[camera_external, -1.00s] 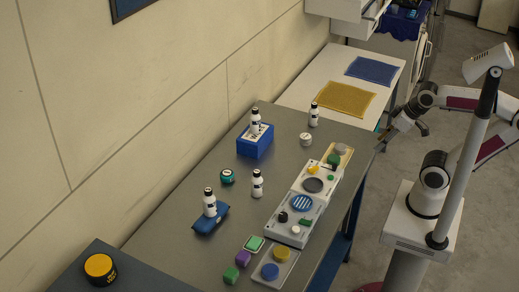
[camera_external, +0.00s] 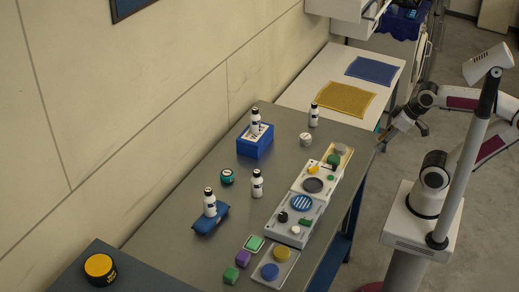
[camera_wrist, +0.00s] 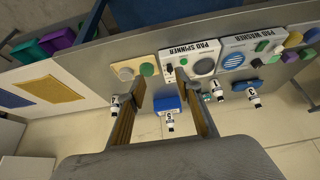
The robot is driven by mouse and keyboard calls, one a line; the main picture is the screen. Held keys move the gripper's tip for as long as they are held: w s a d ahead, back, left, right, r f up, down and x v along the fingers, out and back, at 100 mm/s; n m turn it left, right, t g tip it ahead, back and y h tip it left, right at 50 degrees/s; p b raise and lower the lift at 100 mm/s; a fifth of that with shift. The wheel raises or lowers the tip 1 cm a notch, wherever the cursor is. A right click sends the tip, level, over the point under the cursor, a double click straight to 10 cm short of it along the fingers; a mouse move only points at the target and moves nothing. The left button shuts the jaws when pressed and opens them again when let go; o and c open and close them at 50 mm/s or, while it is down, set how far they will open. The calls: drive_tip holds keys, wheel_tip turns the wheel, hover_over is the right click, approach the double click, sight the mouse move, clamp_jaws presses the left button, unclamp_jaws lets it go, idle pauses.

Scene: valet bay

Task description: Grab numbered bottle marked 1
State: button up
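Several small white bottles with black caps stand on the grey bench. One bottle (camera_external: 255,123) stands on a blue box (camera_external: 254,148), one (camera_external: 314,116) stands farther back, one (camera_external: 257,185) stands mid-bench, and one (camera_external: 209,204) stands on a blue pad (camera_external: 211,221). The wrist view shows the box bottle (camera_wrist: 170,123), the far bottle (camera_wrist: 115,103), the mid-bench bottle (camera_wrist: 218,92) and the pad bottle (camera_wrist: 254,99). Their numbers are too small to read surely. My gripper (camera_external: 404,136) is open and empty beyond the bench's right edge; its fingers frame the blue box in the wrist view (camera_wrist: 163,90).
White panels (camera_external: 316,184) with knobs line the bench's right side. A white round item (camera_external: 305,140) and a teal tin (camera_external: 227,177) stand among the bottles. Coloured blocks (camera_external: 243,258) lie in front. A white table (camera_external: 318,72) with yellow and blue mats stands behind.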

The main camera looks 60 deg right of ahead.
drive_tip(key=shift+o, duration=0.6)
drive_tip(key=w+d+r+n+t, duration=0.1)
drive_tip(key=w+n+t, duration=0.15)
drive_tip(key=w, duration=1.05)
drive_tip(key=w+d+r+n+t, duration=0.1)
drive_tip(key=w+r+t, duration=0.15)
drive_tip(key=w, duration=1.15)
drive_tip(key=w+a+f+n+t+y, duration=0.1)
drive_tip(key=w+a+f+n+y, duration=0.3)
drive_tip(key=w+a, duration=0.5)
drive_tip(key=a+f+n+g+y, duration=0.2)
drive_tip(key=a+f+y, duration=0.4)
drive_tip(key=a+f, duration=0.3)
drive_tip(key=shift+s+a+n+g+y, duration=0.3)
drive_tip(key=shift+s+a+n+g, duration=0.1)
drive_tip(key=shift+a+g, duration=0.1)
drive_tip(key=shift+w+a, duration=0.1)
drive_tip(key=shift+x, duration=1.15)
